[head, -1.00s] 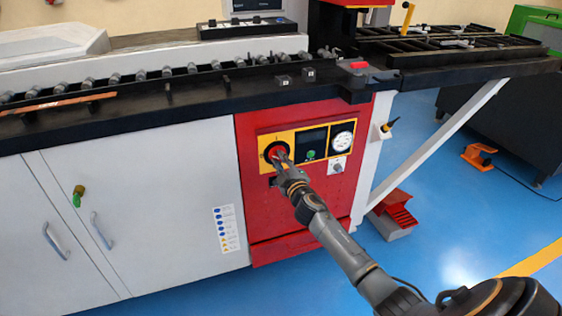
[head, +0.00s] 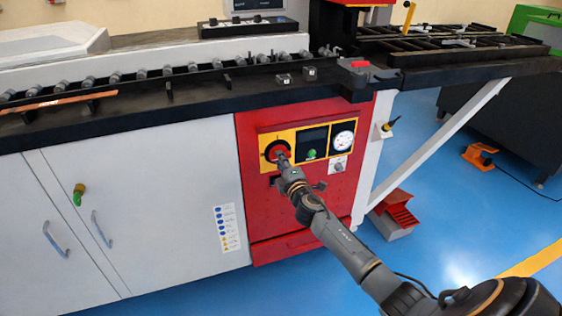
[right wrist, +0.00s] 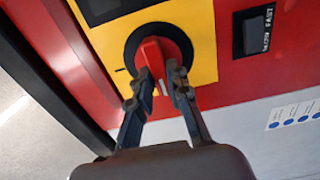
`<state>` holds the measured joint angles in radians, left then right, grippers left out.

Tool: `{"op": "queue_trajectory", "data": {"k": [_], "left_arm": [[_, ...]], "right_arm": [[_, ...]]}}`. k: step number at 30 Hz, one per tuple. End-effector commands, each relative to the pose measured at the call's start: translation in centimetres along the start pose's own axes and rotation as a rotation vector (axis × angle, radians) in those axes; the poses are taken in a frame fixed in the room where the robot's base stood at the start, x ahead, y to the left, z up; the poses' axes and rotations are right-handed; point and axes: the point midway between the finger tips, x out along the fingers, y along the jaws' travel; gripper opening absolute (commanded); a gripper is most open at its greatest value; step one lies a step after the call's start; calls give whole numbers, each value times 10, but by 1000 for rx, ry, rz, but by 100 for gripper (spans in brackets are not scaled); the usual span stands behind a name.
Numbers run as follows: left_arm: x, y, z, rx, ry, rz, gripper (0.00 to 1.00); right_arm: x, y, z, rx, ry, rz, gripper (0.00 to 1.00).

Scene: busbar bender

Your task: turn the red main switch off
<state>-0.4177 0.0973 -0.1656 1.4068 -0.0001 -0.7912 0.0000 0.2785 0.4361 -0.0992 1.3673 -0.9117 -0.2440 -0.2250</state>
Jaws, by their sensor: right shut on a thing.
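The red main switch (head: 277,150) is a red rotary knob on a black round base, on the yellow plate of the red cabinet front. In the right wrist view its red handle (right wrist: 153,55) sits between my fingers, with a short white mark near its end. My right gripper (head: 281,158) is shut on the handle; its two fingers (right wrist: 160,82) lie along both sides of it. In the head view the gripper hides part of the knob. My left gripper is not in view.
Right of the switch are a dark display (head: 313,142) with a green button (head: 312,154) and a round gauge (head: 343,139). A small knob (head: 338,165) sits below the gauge. The black worktop (head: 190,101) overhangs above. A red pedal (head: 400,212) stands on the blue floor.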

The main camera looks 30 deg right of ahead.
Motion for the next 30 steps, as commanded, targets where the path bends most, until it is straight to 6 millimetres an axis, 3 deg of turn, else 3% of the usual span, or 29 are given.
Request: {"op": "queue_trajectory", "data": {"k": [13, 14, 16, 17, 30], "left_arm": [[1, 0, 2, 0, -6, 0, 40], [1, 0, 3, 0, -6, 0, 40], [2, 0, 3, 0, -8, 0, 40], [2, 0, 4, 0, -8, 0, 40], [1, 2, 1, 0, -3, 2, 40]], "right_arm": [[0, 1, 0, -13, 0, 2, 0], [0, 1, 0, -12, 0, 2, 23], [0, 1, 0, -12, 0, 2, 37], [0, 1, 0, -11, 0, 1, 40], [-10, -1, 0, -10, 0, 0, 40]]}}
